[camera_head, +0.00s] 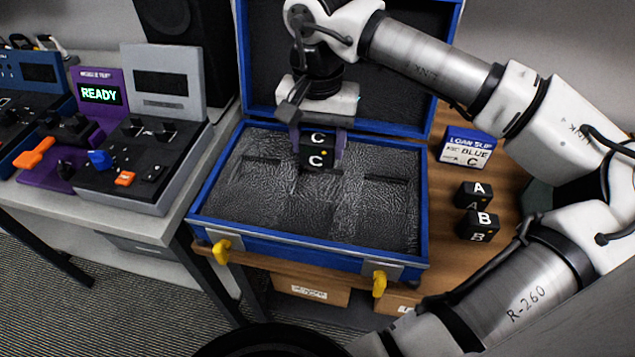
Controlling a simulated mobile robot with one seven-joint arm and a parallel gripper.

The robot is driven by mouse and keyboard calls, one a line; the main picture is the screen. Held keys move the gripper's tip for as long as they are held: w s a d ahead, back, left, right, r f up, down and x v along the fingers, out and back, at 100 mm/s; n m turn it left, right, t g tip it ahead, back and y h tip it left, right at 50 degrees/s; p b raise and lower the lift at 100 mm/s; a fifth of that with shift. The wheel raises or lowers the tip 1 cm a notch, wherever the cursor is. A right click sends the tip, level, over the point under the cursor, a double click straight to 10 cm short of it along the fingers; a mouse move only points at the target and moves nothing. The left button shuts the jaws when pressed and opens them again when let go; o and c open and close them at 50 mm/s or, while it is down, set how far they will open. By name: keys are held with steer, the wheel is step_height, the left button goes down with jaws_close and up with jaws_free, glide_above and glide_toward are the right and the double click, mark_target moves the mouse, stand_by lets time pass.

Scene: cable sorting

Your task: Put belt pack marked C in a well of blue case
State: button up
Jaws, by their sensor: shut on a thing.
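The belt pack marked C (317,158) is a small black box with white letters on its top and front. My gripper (318,142) is shut on it, one finger on each side, and holds it over the back middle part of the blue case (310,246). The case is open, with its lid up behind and dark grey foam inside. Wells show as dark recesses in the foam, but their edges are hard to make out. I cannot tell whether the pack touches the foam.
Belt packs marked A (474,193) and B (479,226) stand on the wooden table right of the case. A loan slip card (467,148) reading BLUE and C stands behind them. Yellow latches (221,251) hang at the case front. Consoles, one with a READY screen (99,94), stand left.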

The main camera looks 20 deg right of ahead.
mark_target(318, 138)
steer(key=shift+f+b, duration=1.7)
steer(key=shift+f, duration=1.7)
steer(key=shift+f, duration=0.2)
steer(key=o, duration=1.2)
steer(key=shift+c, duration=0.2)
step_height(318, 138, up, 12)
steer(key=shift+r, duration=0.2)
